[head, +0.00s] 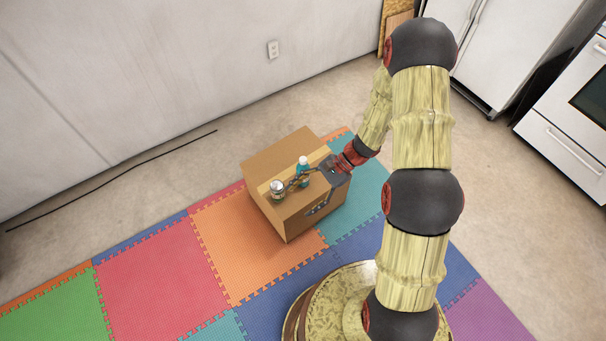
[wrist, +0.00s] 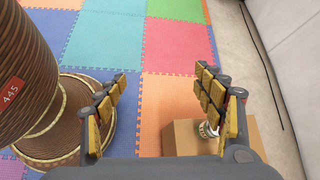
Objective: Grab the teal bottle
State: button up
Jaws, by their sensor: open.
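The teal bottle (head: 304,162) stands upright on top of a cardboard box (head: 258,167) in the head view. It has a pale cap, and its lower part is partly covered by my gripper's finger. My gripper (head: 296,182) reaches in from the right over the box top, close to the bottle; I cannot tell whether they touch. In the wrist view my gripper (wrist: 162,88) is open with its two padded fingers wide apart and nothing between them. The bottle does not show in the wrist view.
A silver-topped jar (head: 277,188) stands on the box, left of the bottle; part of it shows behind the right finger in the wrist view (wrist: 207,130). Coloured foam mats (head: 150,268) cover the floor. A wall, a dark cable (head: 110,180) and white appliances (head: 490,50) lie beyond.

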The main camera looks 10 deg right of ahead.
jog(key=w+a+f+m+t+y, duration=0.1)
jog(key=w+f+m+t, duration=0.15)
jog(key=f, duration=0.35)
jog(key=w+f+m+t+y, duration=0.1)
jog(key=w+f+m, duration=0.1)
jog(key=f+m, duration=0.25)
jog(key=m+t+h, duration=0.6)
jog(key=m+t, duration=0.4)
send_near(299, 167)
jog(key=w+f, duration=0.3)
jog(key=f, duration=0.3)
jog(key=b+x, duration=0.3)
jog(key=x, duration=0.4)
jog(key=shift+d, duration=0.35)
jog(key=shift+w+f, duration=0.1)
jog(key=shift+w, duration=0.05)
jog(key=shift+c, duration=0.5)
jog(key=shift+t+y, duration=0.25)
jog(key=shift+y, duration=0.05)
jog(key=c, duration=1.4)
